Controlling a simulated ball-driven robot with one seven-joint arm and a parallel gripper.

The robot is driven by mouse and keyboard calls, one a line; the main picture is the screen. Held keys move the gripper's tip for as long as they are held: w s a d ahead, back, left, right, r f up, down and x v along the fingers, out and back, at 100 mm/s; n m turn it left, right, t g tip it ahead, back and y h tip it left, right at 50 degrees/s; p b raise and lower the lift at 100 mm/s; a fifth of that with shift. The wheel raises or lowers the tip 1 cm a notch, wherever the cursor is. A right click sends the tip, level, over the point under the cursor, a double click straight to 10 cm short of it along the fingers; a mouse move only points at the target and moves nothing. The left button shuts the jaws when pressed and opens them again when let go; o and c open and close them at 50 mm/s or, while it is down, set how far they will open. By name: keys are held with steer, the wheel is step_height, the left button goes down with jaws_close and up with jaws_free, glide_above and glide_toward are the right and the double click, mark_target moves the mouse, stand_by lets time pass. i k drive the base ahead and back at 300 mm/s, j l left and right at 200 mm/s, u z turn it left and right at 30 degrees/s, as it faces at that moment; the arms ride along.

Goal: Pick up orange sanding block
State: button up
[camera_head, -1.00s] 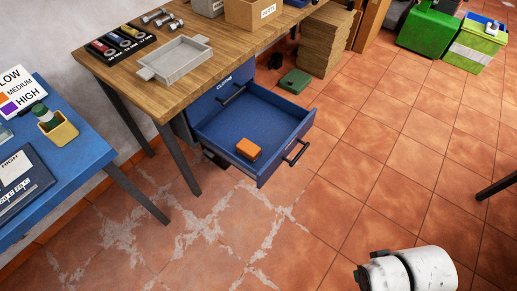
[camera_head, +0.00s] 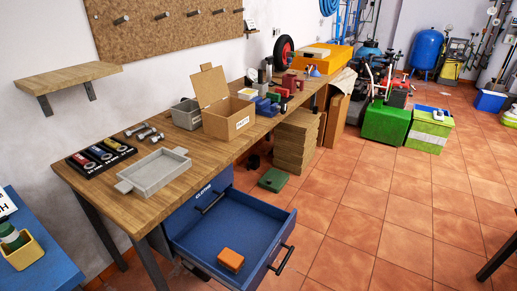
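The orange sanding block (camera_head: 231,260) lies in the open blue drawer (camera_head: 262,224), near its front left corner. The drawer is pulled out from under the wooden workbench (camera_head: 190,147), and nothing covers the block. My gripper is not in view.
The drawer's dark handle (camera_head: 281,260) sticks out at the front. A grey tray (camera_head: 158,172) and an open cardboard box (camera_head: 229,119) stand on the bench above. A blue table (camera_head: 40,262) is at the lower left. Tiled floor (camera_head: 370,225) to the right of the drawer is clear.

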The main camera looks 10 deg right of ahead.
mark_target(231, 260)
steer(key=i+j+z, duration=0.1)
steer(key=i, duration=0.35)
steer(key=i+j, duration=0.15)
steer(key=i, duration=0.3)
steer(key=i+j+z, duration=0.15)
steer(key=i, duration=0.3)
